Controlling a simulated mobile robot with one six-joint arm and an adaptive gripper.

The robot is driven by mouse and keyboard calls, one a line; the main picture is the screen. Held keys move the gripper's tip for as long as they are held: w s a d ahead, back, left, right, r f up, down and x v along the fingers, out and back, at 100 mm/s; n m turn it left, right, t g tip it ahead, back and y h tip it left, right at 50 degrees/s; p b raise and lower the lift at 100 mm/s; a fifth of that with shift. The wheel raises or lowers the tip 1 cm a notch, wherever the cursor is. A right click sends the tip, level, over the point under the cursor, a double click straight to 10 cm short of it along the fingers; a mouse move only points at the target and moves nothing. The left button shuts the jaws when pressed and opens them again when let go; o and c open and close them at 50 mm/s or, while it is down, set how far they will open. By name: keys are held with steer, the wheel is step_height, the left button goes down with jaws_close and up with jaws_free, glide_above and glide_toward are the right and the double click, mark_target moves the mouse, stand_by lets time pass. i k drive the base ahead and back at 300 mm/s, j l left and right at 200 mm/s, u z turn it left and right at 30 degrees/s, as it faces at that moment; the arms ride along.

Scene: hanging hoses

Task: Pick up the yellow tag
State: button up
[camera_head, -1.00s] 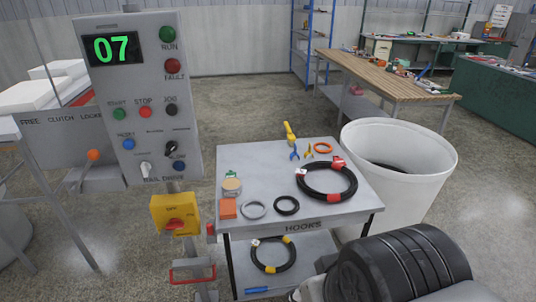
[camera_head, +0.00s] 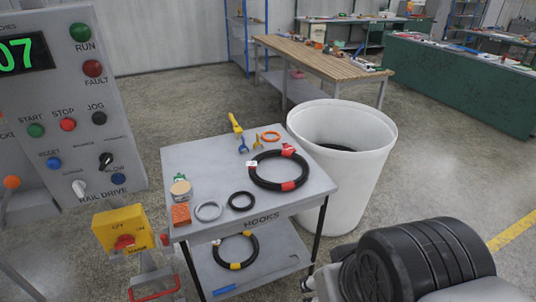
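Several small things lie on the grey cart top (camera_head: 210,160). I cannot tell for sure which is the yellow tag. A small yellow piece (camera_head: 257,141) lies near the back edge, between a blue forked piece (camera_head: 243,146) and an orange ring (camera_head: 271,135). A longer yellow handle-like piece (camera_head: 236,123) sticks up at the back edge. The hose coil on the lower shelf (camera_head: 235,250) has yellow bands. My gripper's fingers do not show; only a dark arm part of mine is at the lower right.
A black coil with red bands (camera_head: 279,185), two small rings and an orange block (camera_head: 181,215) share the cart top. A white bin (camera_head: 345,180) stands close on the right. A control panel (camera_head: 75,110) and a yellow switch box (camera_head: 122,229) stand on the left.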

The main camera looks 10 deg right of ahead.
mark_target(256, 144)
steer(key=i+l+u, duration=1)
steer(key=l+u, duration=0.15)
steer(key=l, duration=0.2)
steer(key=i+l, duration=0.15)
steer(key=l, duration=0.15)
steer(key=i+l, duration=0.1)
steer(key=l, duration=0.2)
steer(key=i+l, duration=0.15)
steer(key=l, duration=0.15)
